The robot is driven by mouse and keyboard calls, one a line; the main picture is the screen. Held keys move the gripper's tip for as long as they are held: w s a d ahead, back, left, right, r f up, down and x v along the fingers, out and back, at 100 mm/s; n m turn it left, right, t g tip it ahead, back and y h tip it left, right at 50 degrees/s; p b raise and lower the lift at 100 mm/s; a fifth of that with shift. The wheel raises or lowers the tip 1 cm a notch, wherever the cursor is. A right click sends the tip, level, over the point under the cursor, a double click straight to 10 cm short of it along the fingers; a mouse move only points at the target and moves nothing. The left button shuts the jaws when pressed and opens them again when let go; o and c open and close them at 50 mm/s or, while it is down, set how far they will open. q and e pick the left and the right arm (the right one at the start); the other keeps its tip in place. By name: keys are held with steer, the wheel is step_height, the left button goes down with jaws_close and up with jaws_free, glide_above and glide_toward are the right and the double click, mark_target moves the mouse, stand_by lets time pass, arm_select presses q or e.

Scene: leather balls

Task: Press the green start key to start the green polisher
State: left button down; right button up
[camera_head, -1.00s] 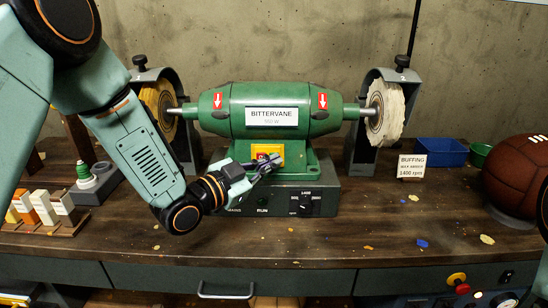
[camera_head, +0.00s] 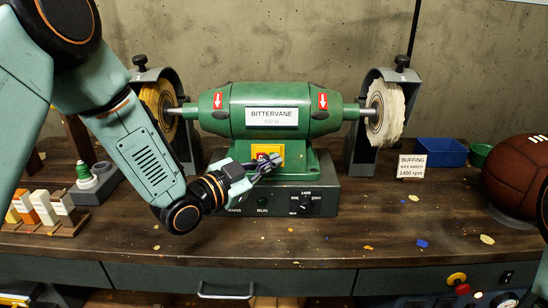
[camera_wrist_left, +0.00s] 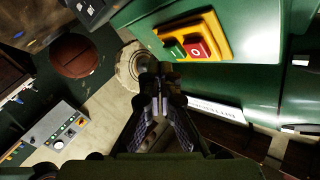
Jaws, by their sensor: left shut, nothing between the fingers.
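The green polisher (camera_head: 270,95) stands on the bench, with a yellow switch plate (camera_head: 267,148) on its front. In the left wrist view, the plate (camera_wrist_left: 213,22) carries a green start key (camera_wrist_left: 174,51) and a red key (camera_wrist_left: 197,50) marked 0. In the head view, my left gripper covers the green key. My left gripper (camera_head: 276,161) is shut and empty, its fingertips in front of the plate. In the left wrist view, the fingertips (camera_wrist_left: 161,72) are just below the green key; I cannot tell whether they touch it. My right gripper is not visible.
The polisher's grey base has a dark RUN lamp (camera_head: 262,200) and a speed knob (camera_head: 305,206). A yellow wheel (camera_head: 158,108) and a white wheel (camera_head: 385,110) flank the body. A brown leather ball (camera_head: 518,172) sits at right, a blue bin (camera_head: 440,152) behind it.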

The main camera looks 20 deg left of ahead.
arm_select(q)
steer(key=shift+w, duration=0.15)
steer(key=shift+w+f, duration=0.1)
steer(key=shift+w, duration=0.1)
steer(key=shift+w+a, duration=0.2)
steer(key=shift+w, duration=0.2)
stand_by(0.8)
steer(key=shift+s, duration=0.15)
steer(key=shift+s+d, duration=0.2)
steer(key=shift+s, duration=0.45)
steer(key=shift+s+d+r+p, duration=0.2)
steer(key=shift+s+d+p, duration=0.1)
steer(key=shift+s, duration=0.5)
steer(key=shift+s+d+r+p, duration=0.15)
steer(key=shift+s+r+p, duration=0.1)
steer(key=shift+s, duration=0.5)
steer(key=shift+s+d+r+p, duration=0.2)
steer(key=shift+s+d+p, duration=0.1)
steer(key=shift+s, duration=0.5)
